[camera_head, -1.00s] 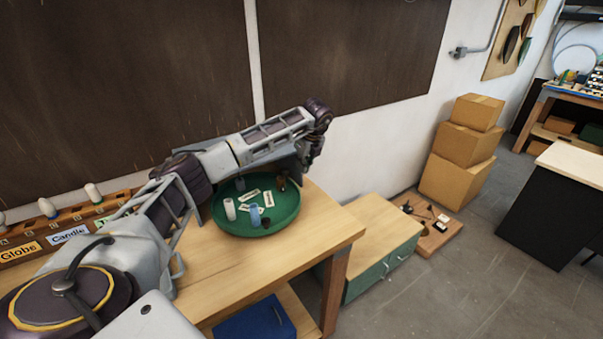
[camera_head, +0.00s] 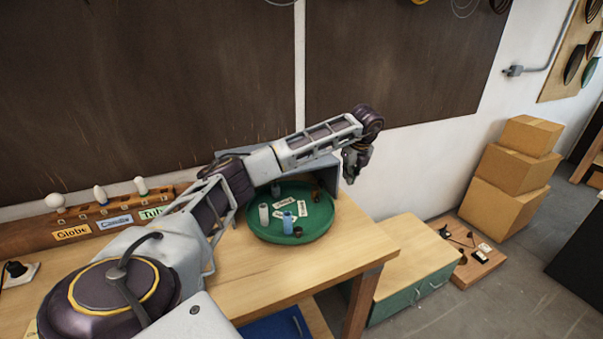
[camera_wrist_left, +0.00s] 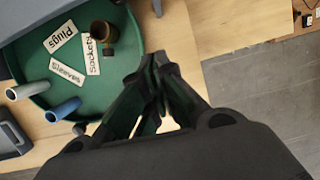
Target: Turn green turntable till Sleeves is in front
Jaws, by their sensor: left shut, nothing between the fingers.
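The green turntable (camera_head: 322,230) sits on the wooden bench near its right end. It carries white labels, a pale cylinder (camera_head: 264,215), a blue cylinder (camera_head: 288,223) and small brown parts. In the left wrist view the Sleeves label (camera_wrist_left: 68,73), the Plugs label (camera_wrist_left: 60,37) and the Sockets label (camera_wrist_left: 92,54) are readable on it. My left gripper (camera_head: 350,179) is shut and empty, beyond the turntable's right side. In the left wrist view the gripper (camera_wrist_left: 158,62) is at the turntable's rim; contact cannot be told. My right gripper is not in view.
A wooden bulb rack (camera_head: 90,217) with Globe, Candle and Tube labels stands at the back left of the bench (camera_head: 290,275). A grey box-like panel stands behind the turntable. A low green cabinet (camera_head: 410,270) and stacked cardboard boxes (camera_head: 513,175) are to the right.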

